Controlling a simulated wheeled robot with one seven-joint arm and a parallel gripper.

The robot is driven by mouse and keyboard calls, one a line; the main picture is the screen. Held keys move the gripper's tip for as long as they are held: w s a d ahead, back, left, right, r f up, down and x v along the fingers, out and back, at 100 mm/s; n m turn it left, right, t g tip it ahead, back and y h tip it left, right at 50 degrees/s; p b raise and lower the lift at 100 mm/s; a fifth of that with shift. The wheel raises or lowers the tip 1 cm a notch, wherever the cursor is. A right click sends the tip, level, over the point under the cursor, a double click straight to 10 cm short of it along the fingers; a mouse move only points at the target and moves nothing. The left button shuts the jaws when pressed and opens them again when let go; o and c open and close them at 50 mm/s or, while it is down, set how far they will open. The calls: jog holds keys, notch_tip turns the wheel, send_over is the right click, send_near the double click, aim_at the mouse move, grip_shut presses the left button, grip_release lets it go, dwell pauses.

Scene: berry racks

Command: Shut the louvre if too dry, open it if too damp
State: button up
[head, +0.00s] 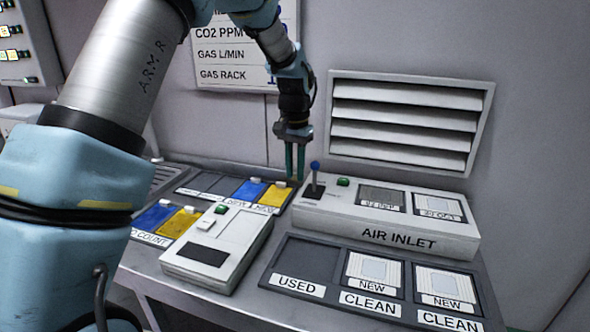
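The louvre (408,122) is a wall vent at the right with several pale slats. Dark lines show between the slats, but I cannot tell how far it is open. Below it stands the grey AIR INLET box (350,222). A short lever with a blue knob (315,166) rises from the box's left end, beside a green button or lamp (343,182). My gripper (295,178) points down just left of the lever, apart from it in the picture. Its two teal fingers show a narrow gap with nothing visible between them. No dry or damp reading is legible.
A grey device (218,250) with a dark display lies on the bench. A tray (312,246) marked USED and NEW CLEAN holds pale filters at the front. Blue and yellow pieces (250,190) lie behind left. A wall sign (235,62) lists CO2 and gas.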

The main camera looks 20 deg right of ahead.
grip_shut()
dwell(0.3)
dwell(0.6)
jog(key=o, duration=0.6)
grip_release()
jog(key=shift+o, duration=0.2)
dwell(0.4)
jog(key=w+a+r+b, duration=0.1)
jog(key=a+r, duration=0.1)
jog(key=r, duration=0.3)
jog(key=w+a+r+b, duration=0.1)
jog(key=w+a+r, duration=0.1)
jog(key=r, duration=0.4)
jog(key=shift+w, duration=0.3)
